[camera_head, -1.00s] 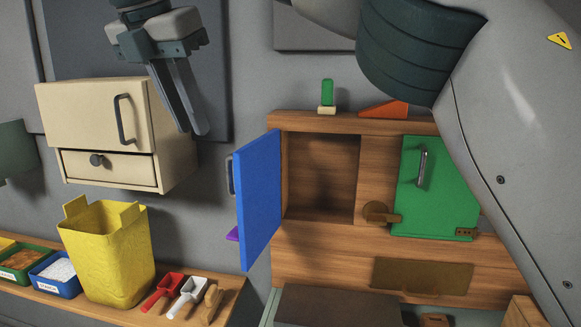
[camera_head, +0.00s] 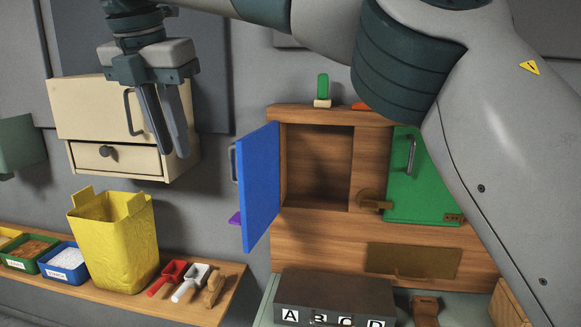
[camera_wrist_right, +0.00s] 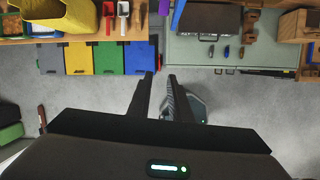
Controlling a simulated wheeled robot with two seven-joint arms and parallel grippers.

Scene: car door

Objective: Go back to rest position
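My right gripper (camera_head: 174,154) hangs fingers-down in front of the cream cabinet at the upper left of the head view. Its arm crosses the top from the right. In the right wrist view its two fingers (camera_wrist_right: 160,75) stand apart with a gap and nothing between them, over grey floor. My left gripper is in neither view. The blue door (camera_head: 260,188) of the wooden wall unit (camera_head: 310,232) stands open, and the compartment behind it looks empty. The green door (camera_head: 408,190) is shut and partly hidden by my right arm.
The cream cabinet (camera_head: 85,110), yellow bin (camera_head: 118,240) and shelf (camera_head: 225,300) with scoops (camera_head: 190,283) are at the left. A dark lettered case (camera_head: 335,295) lies below the wooden unit. In the wrist view, open floor (camera_wrist_right: 235,100) lies under the gripper.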

